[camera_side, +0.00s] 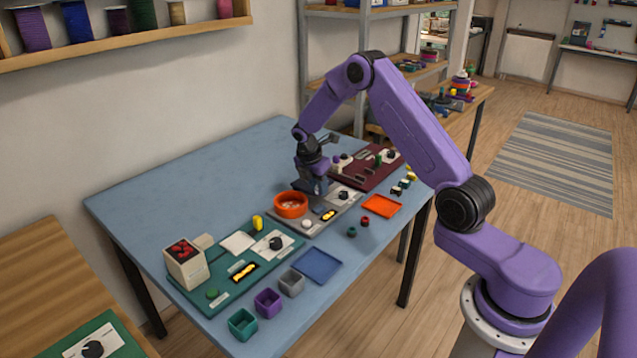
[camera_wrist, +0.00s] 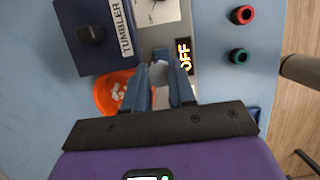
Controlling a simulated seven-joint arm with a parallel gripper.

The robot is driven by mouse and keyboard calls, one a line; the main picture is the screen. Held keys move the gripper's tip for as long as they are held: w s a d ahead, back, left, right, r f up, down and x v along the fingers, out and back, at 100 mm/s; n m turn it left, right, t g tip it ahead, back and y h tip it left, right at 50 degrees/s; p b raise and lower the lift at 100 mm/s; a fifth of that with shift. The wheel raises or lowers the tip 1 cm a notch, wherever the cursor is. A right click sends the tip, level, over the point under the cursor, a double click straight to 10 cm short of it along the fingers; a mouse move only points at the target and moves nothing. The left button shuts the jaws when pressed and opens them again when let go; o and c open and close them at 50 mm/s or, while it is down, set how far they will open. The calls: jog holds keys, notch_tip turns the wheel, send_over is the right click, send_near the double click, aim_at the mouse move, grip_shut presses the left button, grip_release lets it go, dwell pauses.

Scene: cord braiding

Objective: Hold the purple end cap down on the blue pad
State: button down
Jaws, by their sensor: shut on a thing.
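My gripper (camera_side: 320,192) is low over the grey board (camera_side: 318,226), next to the orange bowl (camera_side: 291,204). In the wrist view its two blue-grey fingers (camera_wrist: 160,82) are close together on a small pale thing (camera_wrist: 160,98), whose outline they partly hide. I cannot make out a purple end cap in either view. The flat blue pad (camera_side: 317,264) lies at the table's front edge, apart from my gripper, with nothing visible on it. Its corner seems to show at the right of the wrist view (camera_wrist: 252,113).
The dark TUMBLER box (camera_wrist: 92,36) and a lit OFF display (camera_wrist: 184,56) are beside the fingers. A red cap (camera_side: 365,221) and a green cap (camera_side: 352,231) stand nearby. Grey (camera_side: 291,283), purple (camera_side: 267,302) and teal (camera_side: 243,324) bins line the front edge. The table's back left is clear.

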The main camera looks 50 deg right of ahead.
jog(key=shift+f, duration=2.25)
jog(key=shift+f, duration=0.45)
jog(key=shift+r, duration=0.15)
dwell(0.6)
jog(key=shift+r, duration=2.9)
jog(key=shift+s+d, duration=0.1)
